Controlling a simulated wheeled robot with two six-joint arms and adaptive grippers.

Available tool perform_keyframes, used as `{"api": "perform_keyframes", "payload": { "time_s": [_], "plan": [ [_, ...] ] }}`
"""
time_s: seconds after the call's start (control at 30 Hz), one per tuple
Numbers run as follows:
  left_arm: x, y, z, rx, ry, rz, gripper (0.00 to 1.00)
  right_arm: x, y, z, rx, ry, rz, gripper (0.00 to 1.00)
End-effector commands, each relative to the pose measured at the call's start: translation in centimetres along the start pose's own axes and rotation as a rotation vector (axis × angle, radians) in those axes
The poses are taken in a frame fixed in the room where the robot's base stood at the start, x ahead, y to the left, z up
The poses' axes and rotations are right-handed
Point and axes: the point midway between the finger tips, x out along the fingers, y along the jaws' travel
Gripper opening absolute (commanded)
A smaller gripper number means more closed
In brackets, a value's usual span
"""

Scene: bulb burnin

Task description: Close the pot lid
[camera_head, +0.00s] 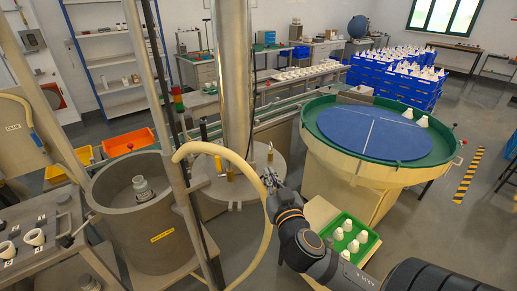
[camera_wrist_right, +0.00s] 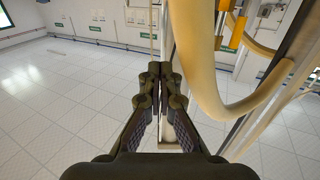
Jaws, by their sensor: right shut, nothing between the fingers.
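The pot, a large grey cylinder (camera_head: 140,252) with a yellow label, stands at the lower left of the head view. Its top is open, and a small pale fitting (camera_head: 143,189) shows inside. A grey round plate (camera_head: 222,190) with brass-coloured fittings lies right of the pot, around a thick metal column; I cannot tell whether it is the lid. My right gripper (camera_head: 270,180) is over the plate's right edge in the head view. The right wrist view shows its fingers (camera_wrist_right: 160,70) shut and empty, beside a cream hose (camera_wrist_right: 207,75). My left gripper is not in view.
The cream hose (camera_head: 265,243) loops between the pot and my right arm. Upright metal posts (camera_head: 178,175) stand at the pot's right side. A round table with a blue top (camera_head: 345,130) and a green tray (camera_head: 326,238) with white pieces are on the right.

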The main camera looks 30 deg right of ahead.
Motion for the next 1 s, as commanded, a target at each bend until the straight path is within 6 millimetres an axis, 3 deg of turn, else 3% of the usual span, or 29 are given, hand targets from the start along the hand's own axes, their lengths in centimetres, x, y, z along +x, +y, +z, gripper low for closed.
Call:
{"api": "perform_keyframes", "payload": {
  "time_s": [0.13,0.27,0.33,0.7,1.0],
  "plan": [
    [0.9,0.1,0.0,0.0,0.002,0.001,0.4,0.7,0.0,0.3,0.001,0.003,0.0,0.0],
    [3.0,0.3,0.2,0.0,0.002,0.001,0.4,2.7,0.0,0.7,-0.005,0.006,0.001,0.0],
    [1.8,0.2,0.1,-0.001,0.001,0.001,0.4,4.2,0.1,-0.1,0.002,-0.001,0.007,0.0],
    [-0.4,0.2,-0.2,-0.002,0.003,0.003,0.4,11.8,0.1,-0.2,0.003,-0.005,0.005,0.0],
    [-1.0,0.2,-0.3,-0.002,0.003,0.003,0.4,14.0,0.1,0.1,0.0,-0.005,0.002,0.0]
  ]
}}
